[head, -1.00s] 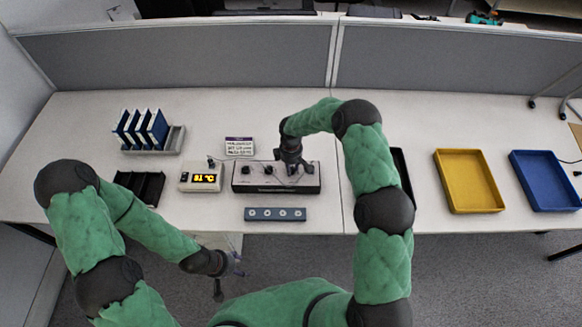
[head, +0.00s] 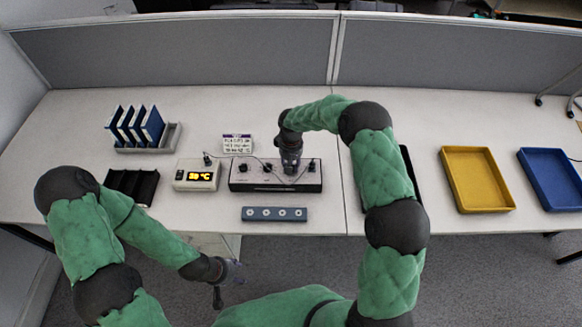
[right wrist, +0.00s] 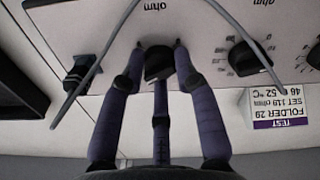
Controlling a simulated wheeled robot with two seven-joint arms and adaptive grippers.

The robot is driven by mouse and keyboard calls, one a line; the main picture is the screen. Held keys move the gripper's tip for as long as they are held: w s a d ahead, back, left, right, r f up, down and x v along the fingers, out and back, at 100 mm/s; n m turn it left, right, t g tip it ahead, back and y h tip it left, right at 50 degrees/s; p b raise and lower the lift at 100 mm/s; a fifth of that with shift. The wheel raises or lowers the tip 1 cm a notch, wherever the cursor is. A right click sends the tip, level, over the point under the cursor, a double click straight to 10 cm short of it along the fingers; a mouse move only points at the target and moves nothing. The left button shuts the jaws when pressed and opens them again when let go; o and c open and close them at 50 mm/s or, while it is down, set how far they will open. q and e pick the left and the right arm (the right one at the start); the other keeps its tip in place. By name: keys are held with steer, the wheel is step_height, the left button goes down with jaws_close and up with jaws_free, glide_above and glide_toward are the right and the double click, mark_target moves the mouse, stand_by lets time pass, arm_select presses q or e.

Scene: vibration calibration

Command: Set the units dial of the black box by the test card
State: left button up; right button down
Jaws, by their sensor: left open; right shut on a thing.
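The black box (head: 275,187) stands mid-table, with a row of dials on its pale top. My right gripper (head: 290,170) comes down on the right part of the box. In the right wrist view, its fingers (right wrist: 158,75) are shut around a black dial knob (right wrist: 157,62) with an "ohm" label by it. A neighbouring ohm dial (right wrist: 250,58) is free. The test card (head: 238,144) stands behind the box; it also shows upside down in the right wrist view (right wrist: 280,108), seeming to read "SET 119 ohm". My left gripper (head: 232,272) is open and empty, off the table's front edge.
A blue-grey strip (head: 274,214) lies in front. A folder rack (head: 150,138), a black tray (head: 132,187), a yellow tray (head: 477,180) and a blue tray (head: 550,178) stand around.

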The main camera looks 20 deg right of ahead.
steer(key=m+b, duration=0.1)
steer(key=m, duration=0.2)
steer(key=shift+f+m+b, duration=0.1)
steer(key=shift+m+b, duration=0.2)
steer(key=shift+m, duration=0.1)
steer(key=m+b, duration=0.1)
steer(key=m, duration=0.2)
steer(key=shift+m, duration=0.3)
steer(key=m+b, duration=0.1)
steer(key=m, duration=0.2)
steer(key=shift+m, duration=0.3)
steer(key=shift+m+b, duration=0.7)
steer(key=shift+m, duration=1.1)
steer(key=c, duration=0.9)
jaws_free()
